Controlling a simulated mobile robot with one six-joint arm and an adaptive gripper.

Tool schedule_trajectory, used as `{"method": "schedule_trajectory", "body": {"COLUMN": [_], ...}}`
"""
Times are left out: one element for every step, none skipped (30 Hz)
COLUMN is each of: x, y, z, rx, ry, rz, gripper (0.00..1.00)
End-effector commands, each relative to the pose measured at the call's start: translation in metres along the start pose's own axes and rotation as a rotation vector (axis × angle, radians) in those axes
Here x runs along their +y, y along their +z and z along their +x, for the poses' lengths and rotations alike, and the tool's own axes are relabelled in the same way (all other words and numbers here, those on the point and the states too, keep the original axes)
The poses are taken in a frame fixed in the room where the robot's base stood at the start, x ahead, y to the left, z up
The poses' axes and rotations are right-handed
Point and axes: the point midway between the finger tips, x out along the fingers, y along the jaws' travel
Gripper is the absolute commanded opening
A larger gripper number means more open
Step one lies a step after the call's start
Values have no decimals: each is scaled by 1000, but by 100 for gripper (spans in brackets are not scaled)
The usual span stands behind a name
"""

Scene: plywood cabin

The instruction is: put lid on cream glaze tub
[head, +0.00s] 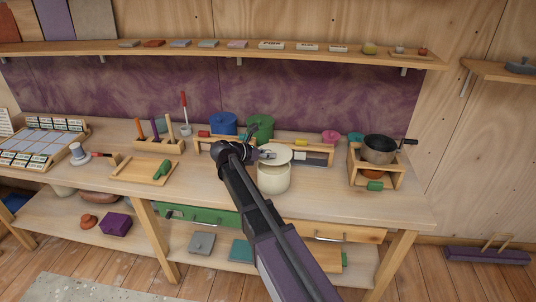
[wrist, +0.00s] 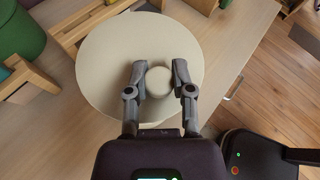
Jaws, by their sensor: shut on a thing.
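My gripper (head: 265,154) is shut on the knob of the cream lid (head: 281,156). In the wrist view the lid (wrist: 110,65) is a wide round disc, and its knob (wrist: 158,82) sits between the two fingertips (wrist: 157,80). In the head view the cream glaze tub (head: 274,180) stands upright on the bench right below the lid. The lid covers the tub's back rim in that view, and I cannot tell whether the two touch. In the wrist view the lid hides the tub.
A blue tub (head: 223,123) and a green tub (head: 259,126) stand behind. A wooden stand with a dark pot (head: 379,149) is to the right. A wooden board with a green-handled tool (head: 145,170) lies left. The bench front (head: 315,195) is clear.

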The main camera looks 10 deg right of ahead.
Motion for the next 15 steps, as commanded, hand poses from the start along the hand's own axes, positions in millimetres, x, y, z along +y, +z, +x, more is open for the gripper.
{"method": "schedule_trajectory", "body": {"x": [1,1,2,2,2,3,3,3,4,4,4,4,4,4,4], "y": [-7,-9,-11,-13,-14,-17,-18,-20,-21,-22,-23,-25,-25,-26,-26], "z": [3,3,4,5,6,6,7,8,8,9,9,9,10,10,10], "rx": [0,0,0,0,0,0,0,0,0,0,0,0,0,0,-1], "ry": [0,0,0,0,0,1,1,1,1,1,1,1,1,1,1], "rz": [0,0,0,0,0,0,0,0,0,0,0,0,0,0,0], "gripper": [0,0,0,0,0,0,0,0,0,0,0,0,0,0,0]}}
